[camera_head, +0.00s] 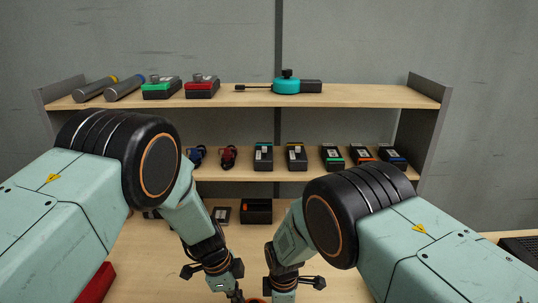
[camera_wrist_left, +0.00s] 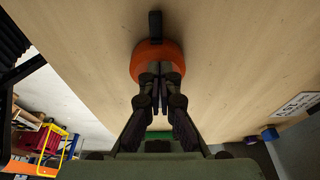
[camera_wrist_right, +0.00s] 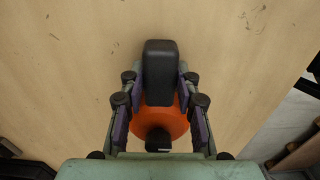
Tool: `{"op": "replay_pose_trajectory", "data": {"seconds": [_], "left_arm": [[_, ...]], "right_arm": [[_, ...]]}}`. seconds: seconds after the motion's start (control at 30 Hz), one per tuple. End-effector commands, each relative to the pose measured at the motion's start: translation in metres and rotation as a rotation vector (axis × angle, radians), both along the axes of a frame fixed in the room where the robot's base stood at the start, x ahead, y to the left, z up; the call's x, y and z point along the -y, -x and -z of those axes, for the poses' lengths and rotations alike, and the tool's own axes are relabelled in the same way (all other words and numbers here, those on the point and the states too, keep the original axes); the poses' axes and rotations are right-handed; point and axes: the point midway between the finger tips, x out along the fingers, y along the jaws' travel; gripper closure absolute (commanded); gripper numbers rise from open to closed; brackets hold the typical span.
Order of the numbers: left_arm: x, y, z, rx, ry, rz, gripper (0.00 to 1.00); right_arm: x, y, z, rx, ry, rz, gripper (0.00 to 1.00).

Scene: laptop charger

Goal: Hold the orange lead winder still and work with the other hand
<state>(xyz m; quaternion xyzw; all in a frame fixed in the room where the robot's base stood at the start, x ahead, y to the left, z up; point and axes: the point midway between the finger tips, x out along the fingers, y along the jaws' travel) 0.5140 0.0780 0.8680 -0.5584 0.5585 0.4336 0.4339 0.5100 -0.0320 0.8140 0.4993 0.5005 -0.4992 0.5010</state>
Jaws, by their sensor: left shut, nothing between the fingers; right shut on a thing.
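The orange lead winder shows in the right wrist view as an orange disc (camera_wrist_right: 160,114) with a black block-shaped grip and a small black knob. My right gripper (camera_wrist_right: 160,77) is shut on the black grip, one finger on each side. In the left wrist view the orange winder (camera_wrist_left: 157,55) lies just beyond my left gripper (camera_wrist_left: 157,82), a black part at its far edge. The left fingers are shut and empty, overlapping the disc's near side; contact cannot be told. In the head view only a sliver of the winder (camera_head: 256,300) shows at the bottom edge, between both grippers.
A wooden shelf (camera_head: 360,96) behind holds grey cylinders (camera_head: 97,88), a green box (camera_head: 161,90), a red box (camera_head: 201,90) and a teal winder (camera_head: 286,86). Several small boxes stand on the lower shelf (camera_head: 250,175). A black open box (camera_head: 257,211) stands on the bench behind the grippers.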

Motion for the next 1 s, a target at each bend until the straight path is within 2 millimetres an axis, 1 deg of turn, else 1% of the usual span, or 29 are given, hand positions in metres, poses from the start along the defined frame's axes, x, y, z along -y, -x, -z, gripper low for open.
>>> {"op": "replay_pose_trajectory", "data": {"seconds": [0.1, 0.5, 0.67, 0.97, 1.0], "left_arm": [[0.000, -0.001, -0.013, 0.002, 0.000, 0.000, 1.00], [0.000, -0.001, -0.052, 0.001, 0.000, 0.000, 1.00], [0.000, 0.000, -0.058, 0.000, 0.000, -0.001, 1.00], [0.000, 0.000, -0.058, 0.000, 0.000, 0.000, 1.00], [0.000, 0.000, -0.058, 0.000, 0.000, 0.000, 1.00]], "right_arm": [[0.000, 0.001, 0.001, -0.002, 0.000, 0.001, 0.96], [0.001, 0.001, 0.001, -0.002, 0.000, 0.001, 0.96], [0.001, 0.001, 0.001, -0.002, 0.001, 0.001, 0.96], [0.001, 0.000, 0.000, -0.002, 0.001, 0.001, 0.96], [0.001, 0.000, 0.000, -0.002, 0.001, 0.001, 0.65]]}}
